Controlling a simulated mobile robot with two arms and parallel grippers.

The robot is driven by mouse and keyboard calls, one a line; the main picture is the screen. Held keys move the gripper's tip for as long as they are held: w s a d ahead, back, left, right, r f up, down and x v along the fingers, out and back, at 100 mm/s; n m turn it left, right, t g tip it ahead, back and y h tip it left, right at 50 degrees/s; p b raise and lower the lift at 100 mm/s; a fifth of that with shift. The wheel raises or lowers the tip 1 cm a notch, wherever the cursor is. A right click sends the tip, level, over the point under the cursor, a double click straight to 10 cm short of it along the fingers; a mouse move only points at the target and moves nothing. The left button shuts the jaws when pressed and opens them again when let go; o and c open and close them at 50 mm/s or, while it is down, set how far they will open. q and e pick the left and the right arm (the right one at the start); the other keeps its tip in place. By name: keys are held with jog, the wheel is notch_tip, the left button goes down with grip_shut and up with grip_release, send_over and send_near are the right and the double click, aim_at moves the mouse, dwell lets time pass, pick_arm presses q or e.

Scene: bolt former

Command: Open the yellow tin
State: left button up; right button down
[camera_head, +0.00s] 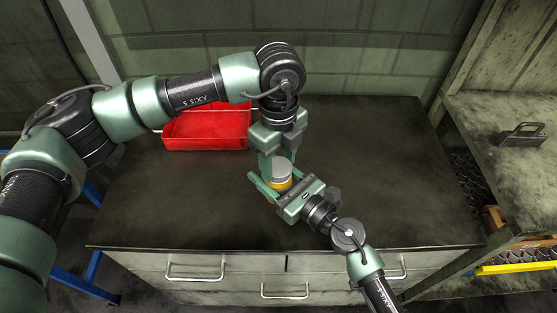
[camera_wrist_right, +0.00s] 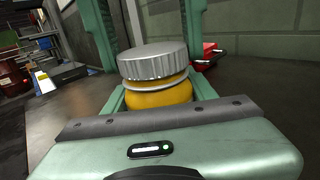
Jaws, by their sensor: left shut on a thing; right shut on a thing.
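The yellow tin (camera_wrist_right: 160,98) is upright, with a ridged silver lid (camera_wrist_right: 152,62) on top and a thin silver ring just below it. A narrow yellow band shows between lid and ring. In the head view the tin (camera_head: 279,184) is near the middle of the workbench. My left gripper (camera_head: 279,160) comes down from above, shut on the lid, with its green fingers at the lid's sides. My right gripper (camera_head: 270,187) comes from the front right and is shut on the tin's body. I cannot tell whether the lid is loose.
A red open tray (camera_head: 207,143) stands on the dark workbench (camera_head: 390,180), left of my left gripper. The bench's right side is clear. Drawers with handles are along its front. A side bench (camera_head: 500,110) with a metal handle-like object (camera_head: 522,135) is at the right.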

aim_at(279, 167)
pick_arm(q)
jog(key=shift+r, duration=0.2)
jog(key=shift+r, duration=0.95)
jog(key=shift+r, duration=2)
pick_arm(e)
jog(key=shift+c, duration=2.1)
grip_release()
